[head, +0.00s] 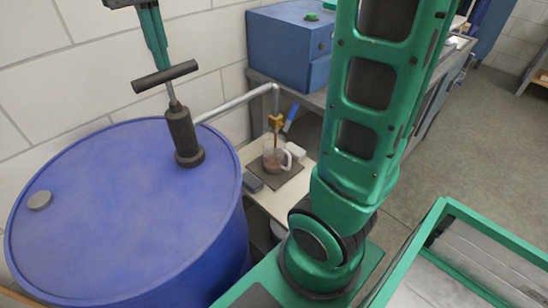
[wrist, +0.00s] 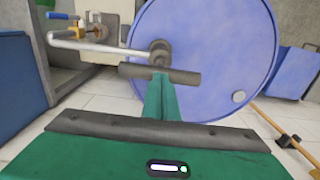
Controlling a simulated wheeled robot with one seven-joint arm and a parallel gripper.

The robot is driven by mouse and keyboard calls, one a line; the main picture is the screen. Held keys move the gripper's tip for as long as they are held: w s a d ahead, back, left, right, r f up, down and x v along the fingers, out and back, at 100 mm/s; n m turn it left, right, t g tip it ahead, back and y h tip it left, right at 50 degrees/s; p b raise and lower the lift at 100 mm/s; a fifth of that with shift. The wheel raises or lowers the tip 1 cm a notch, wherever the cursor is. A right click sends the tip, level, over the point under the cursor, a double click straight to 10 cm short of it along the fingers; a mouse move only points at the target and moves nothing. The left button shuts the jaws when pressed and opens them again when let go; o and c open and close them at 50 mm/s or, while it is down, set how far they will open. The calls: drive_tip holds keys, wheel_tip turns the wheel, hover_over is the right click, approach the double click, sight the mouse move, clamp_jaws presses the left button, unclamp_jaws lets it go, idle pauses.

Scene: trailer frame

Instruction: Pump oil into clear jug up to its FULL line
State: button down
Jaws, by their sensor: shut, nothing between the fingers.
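A dark hand pump (head: 183,140) stands on a blue drum (head: 120,215). Its T-handle (head: 165,76) is raised on a short bare rod; it also shows in the wrist view (wrist: 185,77). My gripper (head: 163,68) is shut and empty, its green fingers pointing down with the tips at the middle of the bar. Whether they touch it I cannot tell. The clear jug (head: 270,157) stands under the brass outlet (head: 275,122), with brown oil low in it. A thin brown streak shows between outlet and jug. The FULL line is too small to make out.
A grey pipe (head: 235,104) runs from the pump to the outlet, which has a blue lever (head: 291,117). The jug is on a dark mat on a pale stand. A blue cabinet (head: 280,48) is behind. A green-rimmed tray (head: 440,215) is at right. A grey cap (head: 40,200) is on the drum.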

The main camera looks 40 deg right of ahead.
drive_tip(key=shift+f, duration=0.9)
wheel_tip(320, 180, up, 11)
drive_tip(key=shift+f, duration=0.2)
idle(0.3)
drive_tip(key=shift+f, duration=0.15)
idle(0.9)
drive_tip(key=shift+f, duration=5.2)
wheel_tip(320, 180, up, 11)
drive_tip(key=shift+w+f, duration=0.1)
drive_tip(key=shift+f, duration=0.15)
